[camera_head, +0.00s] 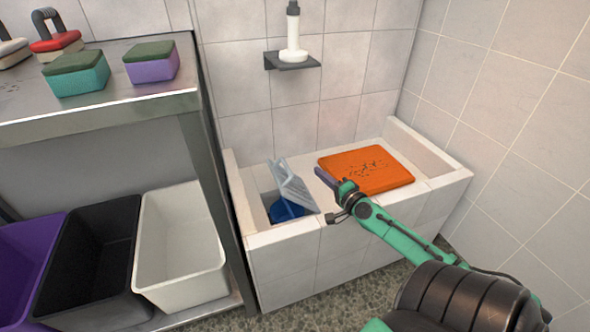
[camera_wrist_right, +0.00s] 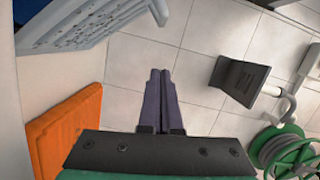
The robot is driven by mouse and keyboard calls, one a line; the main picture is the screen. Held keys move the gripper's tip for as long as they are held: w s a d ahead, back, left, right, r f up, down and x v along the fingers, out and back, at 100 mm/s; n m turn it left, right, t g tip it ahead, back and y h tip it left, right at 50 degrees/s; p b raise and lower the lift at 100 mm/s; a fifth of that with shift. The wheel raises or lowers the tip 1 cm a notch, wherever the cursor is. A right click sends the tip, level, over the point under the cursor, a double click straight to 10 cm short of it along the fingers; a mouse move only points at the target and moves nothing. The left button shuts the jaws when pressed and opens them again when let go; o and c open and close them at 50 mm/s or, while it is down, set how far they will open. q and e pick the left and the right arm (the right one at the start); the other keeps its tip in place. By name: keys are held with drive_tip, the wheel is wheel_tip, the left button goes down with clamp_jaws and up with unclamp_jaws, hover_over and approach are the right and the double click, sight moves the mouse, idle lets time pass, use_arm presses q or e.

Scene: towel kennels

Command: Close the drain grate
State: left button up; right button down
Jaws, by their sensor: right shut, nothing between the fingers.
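The drain grate (camera_head: 291,187) is a light grey slotted panel. It stands tilted up, open, over the left part of the tiled tub (camera_head: 290,240). A blue piece (camera_head: 284,211) shows in the opening below it. In the right wrist view the grate (camera_wrist_right: 85,28) is at the upper left, with blue (camera_wrist_right: 34,10) at the corner. My right gripper (camera_head: 322,175) is shut and empty, just right of the raised grate in the head view; a gap between them seems to show. Its two dark fingers (camera_wrist_right: 160,75) lie together in the wrist view. My left gripper is not in view.
An orange board (camera_head: 392,176) with dark specks lies on the right part of the tub. A small wall shelf (camera_head: 311,61) holds a white bottle (camera_head: 293,35). A metal rack (camera_head: 150,105) with sponges and bins stands left. The wrist view also shows a green reel (camera_wrist_right: 285,150).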

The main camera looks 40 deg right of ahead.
sight(290, 171)
drive_tip(key=w+a, duration=0.1)
drive_tip(key=w, duration=0.1)
drive_tip(key=w+a, duration=0.1)
drive_tip(key=w, duration=0.2)
drive_tip(key=w+a+f, duration=0.1)
drive_tip(key=w, duration=0.1)
drive_tip(key=shift+w, duration=0.35)
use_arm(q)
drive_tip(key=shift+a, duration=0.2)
use_arm(e)
drive_tip(key=p, duration=0.1)
drive_tip(key=a+p, duration=0.1)
drive_tip(key=n+p, duration=0.1)
drive_tip(key=shift+w+a+f, duration=0.25)
drive_tip(key=shift+a+f, duration=0.2)
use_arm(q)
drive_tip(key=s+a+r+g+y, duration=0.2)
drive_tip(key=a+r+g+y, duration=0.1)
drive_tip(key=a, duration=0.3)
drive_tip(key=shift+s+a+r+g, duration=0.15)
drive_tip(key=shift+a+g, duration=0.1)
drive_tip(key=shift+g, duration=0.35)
